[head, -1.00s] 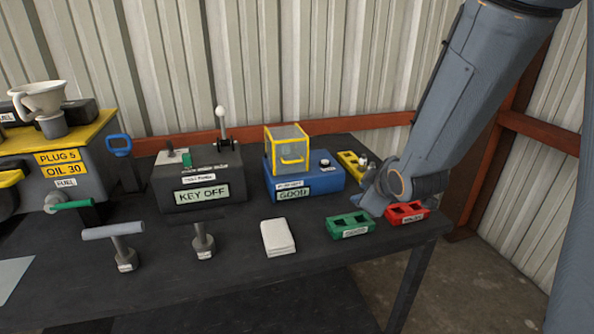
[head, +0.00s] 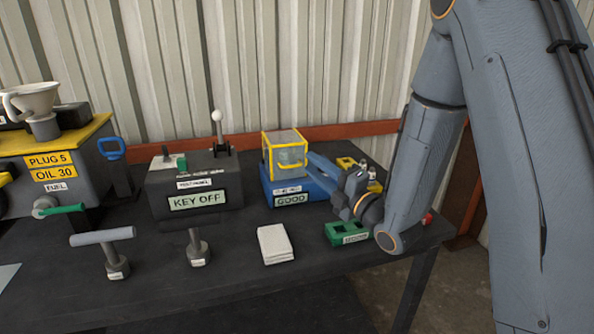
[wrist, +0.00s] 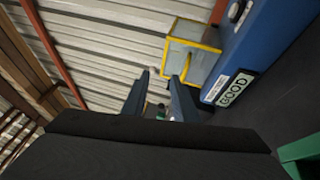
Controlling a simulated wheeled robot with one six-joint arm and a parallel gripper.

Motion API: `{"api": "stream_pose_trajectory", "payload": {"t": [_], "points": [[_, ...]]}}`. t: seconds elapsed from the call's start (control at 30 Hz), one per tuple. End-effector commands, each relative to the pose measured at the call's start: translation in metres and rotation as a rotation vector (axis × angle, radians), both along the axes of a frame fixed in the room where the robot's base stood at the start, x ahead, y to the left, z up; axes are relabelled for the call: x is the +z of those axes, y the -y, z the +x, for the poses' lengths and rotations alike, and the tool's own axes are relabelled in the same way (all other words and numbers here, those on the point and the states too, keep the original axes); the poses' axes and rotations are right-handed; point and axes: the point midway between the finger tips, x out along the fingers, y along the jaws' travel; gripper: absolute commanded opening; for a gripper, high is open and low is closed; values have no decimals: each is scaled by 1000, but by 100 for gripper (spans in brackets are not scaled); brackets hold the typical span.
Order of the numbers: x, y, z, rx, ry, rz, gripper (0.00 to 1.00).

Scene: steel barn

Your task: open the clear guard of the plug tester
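The plug tester (head: 318,186) is a blue box with a "GOOD" display, and it also shows in the wrist view (wrist: 255,40). Its clear guard (head: 284,142) has a yellow frame and a yellow handle (head: 291,163) on the front. The guard sits down on top of the tester, closed. In the wrist view, the guard (wrist: 188,62) and its handle lie just beyond my fingertips. My gripper (head: 314,172) is beside the tester's right front, pointing left at the guard. Its two fingers (wrist: 160,79) are apart with nothing between them. I cannot tell whether a finger touches the tester.
A green tray (head: 346,234) lies in front of my wrist, and a yellow tray (head: 346,163) behind it. A red tray (head: 427,219) is mostly hidden by my arm. A "KEY OFF" panel (head: 195,190) with a lever stands left.

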Motion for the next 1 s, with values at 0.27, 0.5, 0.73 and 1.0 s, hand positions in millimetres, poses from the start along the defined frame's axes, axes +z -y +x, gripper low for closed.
{"api": "stream_pose_trajectory", "payload": {"t": [0.27,0.5,0.73,1.0], "points": [[-40,0,0,-1,-5,0,26],[-45,-19,20,4,1,0,26],[-40,-38,47,0,0,0,26],[-39,-47,57,0,-1,0,26]]}}
